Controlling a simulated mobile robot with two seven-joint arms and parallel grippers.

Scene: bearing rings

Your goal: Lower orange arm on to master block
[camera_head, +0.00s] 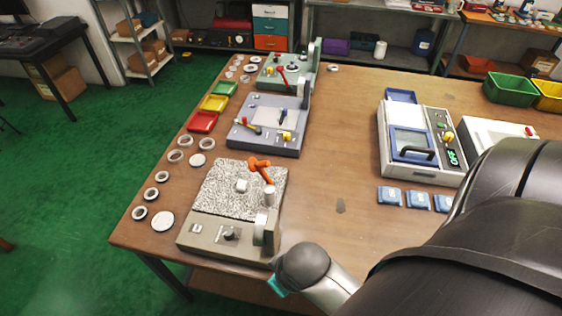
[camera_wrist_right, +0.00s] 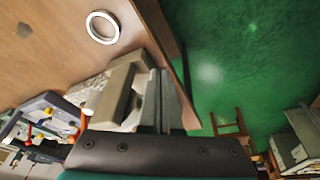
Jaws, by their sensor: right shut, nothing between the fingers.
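The orange arm (camera_head: 261,168) is raised and tilted above the speckled plate (camera_head: 224,178) of the nearest beige-grey station. A small white block (camera_head: 241,186), possibly the master block, sits on the plate, left of and below the orange arm, apart from it. A pale cylinder (camera_head: 269,196) stands just below the orange arm. My right gripper (camera_wrist_right: 166,92) is shut and empty in the right wrist view, close to the beige station base (camera_wrist_right: 122,92). In the head view, its fingers are hidden beyond my arm near the station's front right corner. My left gripper is not in view.
Several metal rings lie left of the stations; one ring (camera_wrist_right: 103,27) shows large in the wrist view. A blue-grey station (camera_head: 268,122) and a green one (camera_head: 284,72) stand behind. Coloured trays (camera_head: 202,121) line the left edge. The table's middle (camera_head: 340,140) is clear.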

